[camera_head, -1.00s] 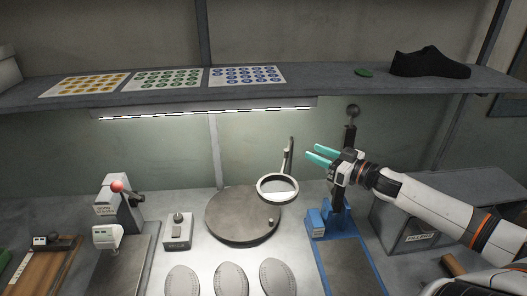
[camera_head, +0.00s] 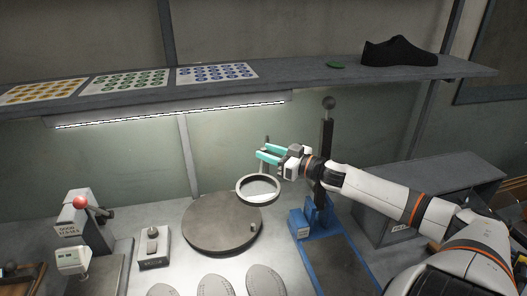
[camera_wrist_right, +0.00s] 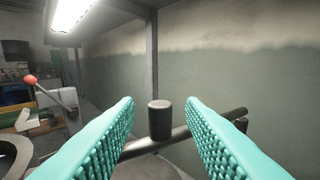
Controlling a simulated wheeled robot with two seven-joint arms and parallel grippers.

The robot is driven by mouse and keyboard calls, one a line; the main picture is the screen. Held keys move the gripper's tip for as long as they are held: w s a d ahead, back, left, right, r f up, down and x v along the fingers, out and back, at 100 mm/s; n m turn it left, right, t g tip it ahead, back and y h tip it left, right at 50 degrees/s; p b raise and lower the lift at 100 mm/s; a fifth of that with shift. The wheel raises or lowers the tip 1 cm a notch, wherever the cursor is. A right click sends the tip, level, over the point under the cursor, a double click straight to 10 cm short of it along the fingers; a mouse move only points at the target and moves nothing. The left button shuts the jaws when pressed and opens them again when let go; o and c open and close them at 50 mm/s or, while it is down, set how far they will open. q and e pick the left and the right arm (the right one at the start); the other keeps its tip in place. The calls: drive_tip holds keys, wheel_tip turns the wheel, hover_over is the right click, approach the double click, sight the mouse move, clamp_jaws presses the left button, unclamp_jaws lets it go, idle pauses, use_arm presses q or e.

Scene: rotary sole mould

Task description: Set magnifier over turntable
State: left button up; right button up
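The magnifier (camera_head: 258,199) is a round lens in a pale ring, standing over the right part of the turntable. The turntable (camera_head: 215,226) is a dark round disc on the bench with a small peg near its right edge. My right gripper (camera_head: 262,152) has teal fingers and is just above the magnifier ring, at its arm. In the right wrist view the fingers (camera_wrist_right: 160,135) are wide apart, with the magnifier's dark arm and knob (camera_wrist_right: 160,118) between and beyond them. No contact is visible. My left gripper does not show.
A blue-based press (camera_head: 312,222) with a tall dark post stands right of the turntable, close to my right arm. Grey soles (camera_head: 217,286) lie in front. A small grey device (camera_head: 153,250) and a red-knobbed press (camera_head: 80,203) stand left. A shelf (camera_head: 300,85) runs above.

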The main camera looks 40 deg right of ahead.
drive_tip(key=shift+x, duration=1.1)
drive_tip(key=shift+c, duration=0.2)
clamp_jaws()
